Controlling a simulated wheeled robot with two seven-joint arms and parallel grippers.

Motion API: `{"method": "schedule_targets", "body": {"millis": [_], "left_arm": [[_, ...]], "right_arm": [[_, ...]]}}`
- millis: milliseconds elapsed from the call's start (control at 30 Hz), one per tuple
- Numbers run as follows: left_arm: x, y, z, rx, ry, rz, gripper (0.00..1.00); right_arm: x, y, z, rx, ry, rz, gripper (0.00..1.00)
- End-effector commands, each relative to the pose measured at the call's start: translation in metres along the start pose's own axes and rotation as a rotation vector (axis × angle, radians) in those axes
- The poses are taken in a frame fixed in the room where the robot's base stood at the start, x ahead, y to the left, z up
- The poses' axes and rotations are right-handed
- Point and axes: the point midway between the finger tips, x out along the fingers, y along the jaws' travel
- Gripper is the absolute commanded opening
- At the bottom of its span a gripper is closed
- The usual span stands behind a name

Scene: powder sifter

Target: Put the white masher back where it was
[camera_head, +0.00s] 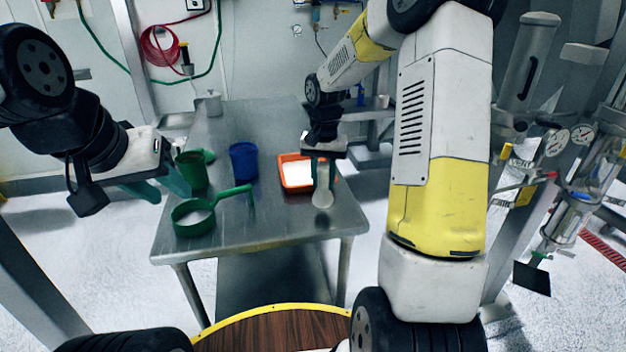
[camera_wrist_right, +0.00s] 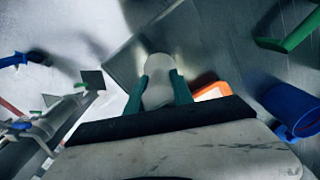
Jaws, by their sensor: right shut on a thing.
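The white masher (camera_head: 323,197) hangs upright, pale and rounded at its lower end, near the right edge of the metal table. My right gripper (camera_head: 322,163) is shut on its upper part. In the right wrist view the masher (camera_wrist_right: 157,82) sits between the two green fingers. I cannot tell whether its lower end touches the table. My left gripper (camera_head: 164,187) is open and empty, off the table's left side, left of the green cup.
An orange tray (camera_head: 284,184) with white powder stands just left of the masher. A blue cup (camera_head: 243,163), a green cup (camera_head: 193,170) and a green sifter with a long handle (camera_head: 194,229) stand further left. The table's (camera_head: 275,228) front middle is clear.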

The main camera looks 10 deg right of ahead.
Motion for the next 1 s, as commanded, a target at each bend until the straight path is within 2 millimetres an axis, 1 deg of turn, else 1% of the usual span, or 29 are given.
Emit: {"method": "schedule_targets", "body": {"millis": [33,133,233,633,667,733,767,1000], "left_arm": [[0.000,0.000,0.000,0.000,0.000,0.000,0.36],[0.000,0.000,0.000,0.000,0.000,0.000,0.36],[0.000,0.000,0.000,0.000,0.000,0.000,0.36],[0.000,0.000,0.000,0.000,0.000,0.000,0.36],[0.000,0.000,0.000,0.000,0.000,0.000,0.36],[0.000,0.000,0.000,0.000,0.000,0.000,0.36],[0.000,0.000,0.000,0.000,0.000,0.000,0.36],[0.000,0.000,0.000,0.000,0.000,0.000,0.36]], "right_arm": [[0.002,0.000,-0.005,0.001,0.000,0.000,0.00],[0.020,0.000,-0.002,0.000,-0.004,0.000,0.00],[0.033,0.000,-0.003,0.001,-0.002,0.000,0.00],[0.039,0.000,-0.003,0.000,0.000,0.000,0.00],[0.039,0.000,-0.003,0.000,0.000,0.000,0.34],[0.038,0.000,-0.003,0.001,0.000,0.000,0.48],[0.038,0.000,-0.003,0.001,0.000,0.000,0.50],[0.038,0.000,-0.003,0.001,0.000,0.000,0.50]]}}
